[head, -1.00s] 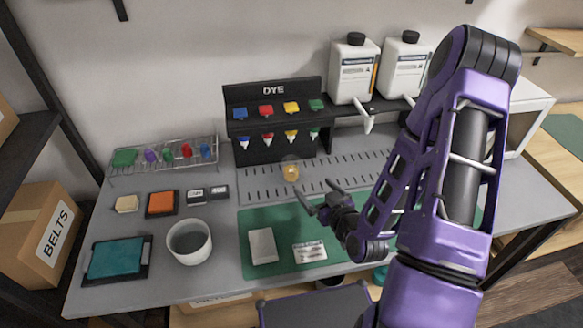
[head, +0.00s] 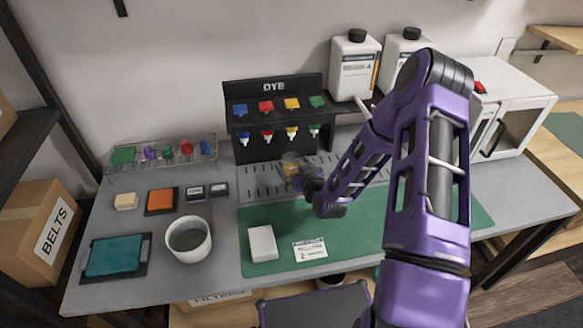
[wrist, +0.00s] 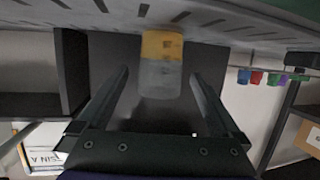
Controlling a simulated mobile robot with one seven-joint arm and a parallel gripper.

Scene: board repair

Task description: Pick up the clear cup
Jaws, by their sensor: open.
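The clear cup (wrist: 160,78) is see-through with a yellow-orange content at its base. In the wrist view it appears between and just beyond the fingertips of my gripper (wrist: 160,85), with a gap on each side. The wrist picture is turned over, so the cup hangs from the top. In the head view the cup (head: 291,160) stands on the slotted grey plate below the dye rack, partly hidden by my gripper (head: 293,172). My gripper is open and low beside it.
The dye rack (head: 275,115) with coloured nozzles stands just behind the cup. A green mat (head: 370,230) holds a white block (head: 262,243) and a label card (head: 310,250). A grey-white bucket (head: 188,240) stands left of the mat. White bottles (head: 354,68) stand at the back right.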

